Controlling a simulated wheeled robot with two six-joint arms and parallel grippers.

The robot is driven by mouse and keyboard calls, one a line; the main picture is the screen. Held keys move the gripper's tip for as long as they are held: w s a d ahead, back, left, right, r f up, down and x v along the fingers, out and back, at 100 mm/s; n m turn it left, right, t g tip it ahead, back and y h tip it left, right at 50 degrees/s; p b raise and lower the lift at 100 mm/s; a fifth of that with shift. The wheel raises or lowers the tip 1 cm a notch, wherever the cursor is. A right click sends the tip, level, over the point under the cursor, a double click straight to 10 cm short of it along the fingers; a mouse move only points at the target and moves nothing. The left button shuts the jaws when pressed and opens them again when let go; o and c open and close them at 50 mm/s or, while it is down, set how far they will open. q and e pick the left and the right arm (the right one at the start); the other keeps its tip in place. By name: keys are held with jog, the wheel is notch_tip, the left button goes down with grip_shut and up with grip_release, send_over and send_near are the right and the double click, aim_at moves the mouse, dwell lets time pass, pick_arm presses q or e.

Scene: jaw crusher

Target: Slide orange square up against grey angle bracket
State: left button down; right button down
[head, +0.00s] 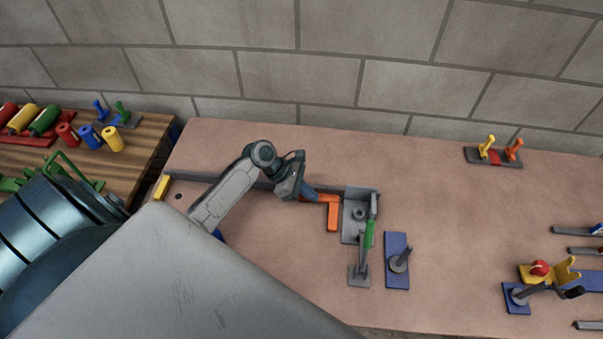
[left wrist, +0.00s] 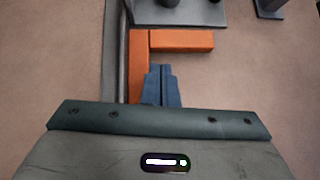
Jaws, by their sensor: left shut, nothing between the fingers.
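The orange square (head: 333,213) is a flat L lying on the pinkish table. One leg runs along a grey rail and the other crosses beside the grey angle bracket (head: 352,229). In the left wrist view, the square (left wrist: 185,41) lies very close to the bracket (left wrist: 178,14); I cannot tell whether they touch. My left gripper (head: 314,196) is shut and empty. Its blue-grey fingertips (left wrist: 161,68) point into the inside corner of the L, close to the rail-side leg, with a small gap to the cross leg. My right gripper is not in view.
The grey rail (left wrist: 116,60) borders the square. A green-handled clamp (head: 368,236) stands at the bracket's front, and a blue base with a grey post (head: 397,260) is to its right. A yellow block (head: 162,187) sits at the rail's left end.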

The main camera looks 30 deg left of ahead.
aim_at(332, 207)
pick_arm(q)
jog(key=shift+x, duration=1.95)
jog(key=shift+w+d+r+p, duration=0.25)
jog(key=shift+d+p, duration=0.35)
jog(key=shift+p, duration=0.5)
jog(key=shift+w+d+p, duration=0.1)
jog(key=shift+d+p, duration=0.2)
jog(key=shift+d, duration=0.05)
jog(key=shift+d+f, duration=0.1)
jog(key=shift+f, duration=0.15)
